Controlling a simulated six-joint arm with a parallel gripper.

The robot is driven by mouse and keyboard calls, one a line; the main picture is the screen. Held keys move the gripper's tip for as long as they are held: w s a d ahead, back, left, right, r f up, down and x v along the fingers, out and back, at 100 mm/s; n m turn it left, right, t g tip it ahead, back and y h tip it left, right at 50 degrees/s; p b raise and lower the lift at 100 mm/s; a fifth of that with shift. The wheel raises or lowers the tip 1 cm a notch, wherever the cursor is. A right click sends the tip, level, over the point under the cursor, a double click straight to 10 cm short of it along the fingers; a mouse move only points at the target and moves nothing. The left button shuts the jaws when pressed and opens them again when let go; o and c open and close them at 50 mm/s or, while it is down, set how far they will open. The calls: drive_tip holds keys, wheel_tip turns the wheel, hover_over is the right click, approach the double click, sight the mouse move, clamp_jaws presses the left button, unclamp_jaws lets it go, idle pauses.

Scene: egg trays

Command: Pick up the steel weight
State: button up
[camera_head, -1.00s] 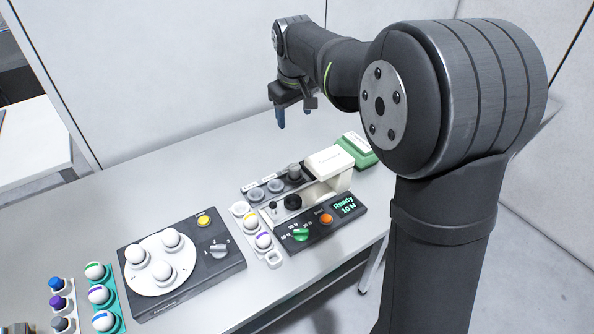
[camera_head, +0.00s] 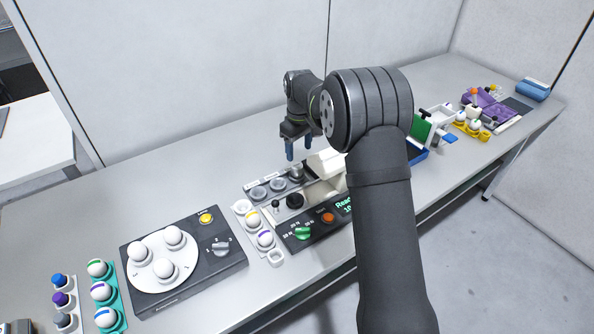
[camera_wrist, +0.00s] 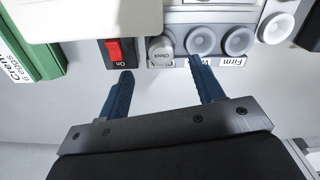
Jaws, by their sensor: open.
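The steel weight (camera_head: 296,172) looks like a short grey cylinder at the right end of a row of round cups on the tester's back rail. In the wrist view the weight (camera_wrist: 160,50) shows a round top marked "Check", between the red switch and an empty cup. My gripper (camera_head: 298,150) is open and empty, with blue fingers pointing down just above and behind the weight. In the wrist view the gripper (camera_wrist: 160,70) has one fingertip to each side of the weight's line, apart from it.
The tester's white head (camera_head: 325,162) stands close to the right of the weight. A red switch (camera_wrist: 115,50) is beside it. Two grey cups (camera_head: 267,189) are to its left. A dark turntable box (camera_head: 222,262) with white eggs sits further left. The bench behind is clear.

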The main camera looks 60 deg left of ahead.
sight(298, 165)
drive_tip(key=f, duration=0.8)
drive_tip(key=shift+a+f, duration=0.3)
drive_tip(key=shift+f, duration=0.1)
drive_tip(key=shift+c, duration=0.4)
drive_tip(key=c, duration=1)
